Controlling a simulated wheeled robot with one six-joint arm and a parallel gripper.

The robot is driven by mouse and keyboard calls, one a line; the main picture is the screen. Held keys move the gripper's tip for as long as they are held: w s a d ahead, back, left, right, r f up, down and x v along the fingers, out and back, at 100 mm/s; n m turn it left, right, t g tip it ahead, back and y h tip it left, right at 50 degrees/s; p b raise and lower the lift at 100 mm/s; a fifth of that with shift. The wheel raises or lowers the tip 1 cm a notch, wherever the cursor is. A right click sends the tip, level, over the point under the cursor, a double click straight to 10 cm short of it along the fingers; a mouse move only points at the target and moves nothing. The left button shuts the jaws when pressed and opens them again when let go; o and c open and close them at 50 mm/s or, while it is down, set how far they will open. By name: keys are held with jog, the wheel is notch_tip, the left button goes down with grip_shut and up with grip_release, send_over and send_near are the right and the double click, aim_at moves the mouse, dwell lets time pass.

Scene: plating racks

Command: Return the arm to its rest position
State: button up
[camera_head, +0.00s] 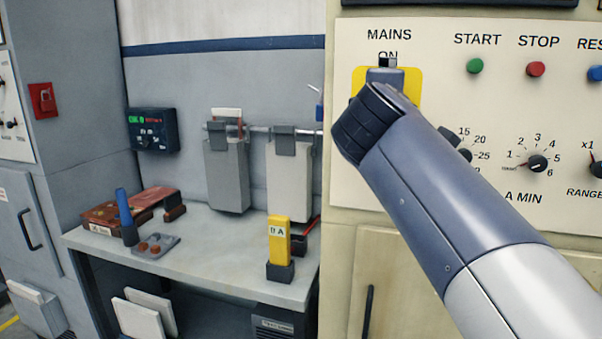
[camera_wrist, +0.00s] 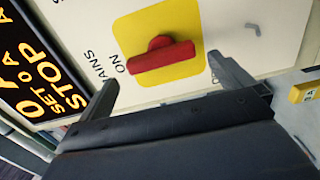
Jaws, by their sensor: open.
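My gripper (camera_wrist: 162,70) is open, its two fingers spread apart with nothing between them that it visibly grips. In the wrist view the red mains switch handle (camera_wrist: 163,60) lies ahead of the fingers on a yellow plate (camera_wrist: 134,34), and a gap seems to show around it. In the head view my arm (camera_head: 440,190) reaches up from the lower right to the yellow plate (camera_head: 413,88) under the "MAINS ON" label. There the wrist hides the red handle and most of the fingers.
The cream panel (camera_head: 470,110) carries a green START button (camera_head: 475,66), a red STOP button (camera_head: 536,69) and knobs beside my arm. To the left, a bench (camera_head: 215,250) holds a yellow meter (camera_head: 279,240) and a blue-handled tool (camera_head: 124,207). Open room lies before the bench.

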jog(key=p+x, duration=0.1)
jog(key=x, duration=0.4)
dwell(0.3)
